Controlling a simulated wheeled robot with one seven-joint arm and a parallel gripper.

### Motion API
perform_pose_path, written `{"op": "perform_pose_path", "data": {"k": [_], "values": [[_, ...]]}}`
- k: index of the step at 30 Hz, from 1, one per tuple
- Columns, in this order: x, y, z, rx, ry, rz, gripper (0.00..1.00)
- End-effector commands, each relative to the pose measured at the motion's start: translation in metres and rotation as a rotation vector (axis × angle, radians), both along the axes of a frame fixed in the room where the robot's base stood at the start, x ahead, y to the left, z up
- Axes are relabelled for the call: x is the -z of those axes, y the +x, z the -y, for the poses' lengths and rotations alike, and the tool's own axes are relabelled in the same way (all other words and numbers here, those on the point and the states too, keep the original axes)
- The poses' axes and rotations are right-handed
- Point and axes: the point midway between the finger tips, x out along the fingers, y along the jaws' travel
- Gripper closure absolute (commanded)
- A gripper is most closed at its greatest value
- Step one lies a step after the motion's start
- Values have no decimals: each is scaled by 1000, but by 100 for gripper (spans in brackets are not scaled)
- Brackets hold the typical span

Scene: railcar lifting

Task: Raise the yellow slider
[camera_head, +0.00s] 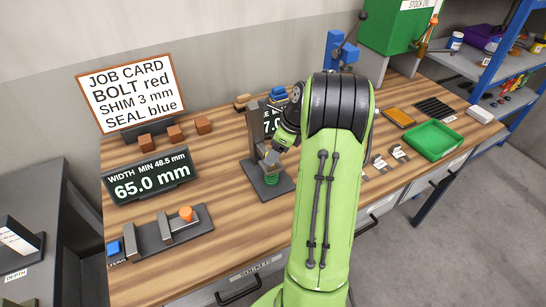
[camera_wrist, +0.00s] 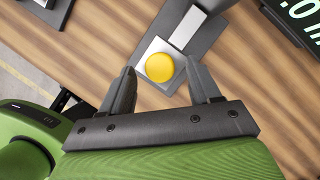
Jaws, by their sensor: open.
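A round yellow knob (camera_wrist: 160,67), which I take to be the yellow slider, sits on a light square block in the wrist view. A grey bar runs up and right from that block. My gripper (camera_wrist: 160,72) is open, with one finger on each side of the knob as seen in this view. Whether the fingers are level with the knob or above it, I cannot tell. In the head view my gripper (camera_head: 271,158) is at a dark upright stand (camera_head: 254,135) with a flat base. The yellow knob is not visible there.
A display reading 65.0 mm (camera_head: 150,177) and a fixture with an orange knob (camera_head: 186,213) stand to the left. Wooden blocks (camera_head: 175,133) lie behind them. A green tray (camera_head: 433,140) is at right. My arm hides the bench's middle.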

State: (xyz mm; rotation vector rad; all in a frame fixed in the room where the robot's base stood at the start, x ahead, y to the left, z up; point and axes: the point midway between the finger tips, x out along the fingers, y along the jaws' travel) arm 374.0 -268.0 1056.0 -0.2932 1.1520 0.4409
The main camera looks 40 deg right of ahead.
Motion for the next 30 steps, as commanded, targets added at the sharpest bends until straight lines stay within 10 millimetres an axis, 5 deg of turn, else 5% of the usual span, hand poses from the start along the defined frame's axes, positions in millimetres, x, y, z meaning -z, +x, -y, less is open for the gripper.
{"op": "perform_pose_path", "data": {"k": [11, 24, 30], "values": [[13, 5, -3, 0, -1, 0, 38], [13, 5, -3, 0, -1, 0, 100], [12, 5, -3, 0, -1, 0, 100]]}}
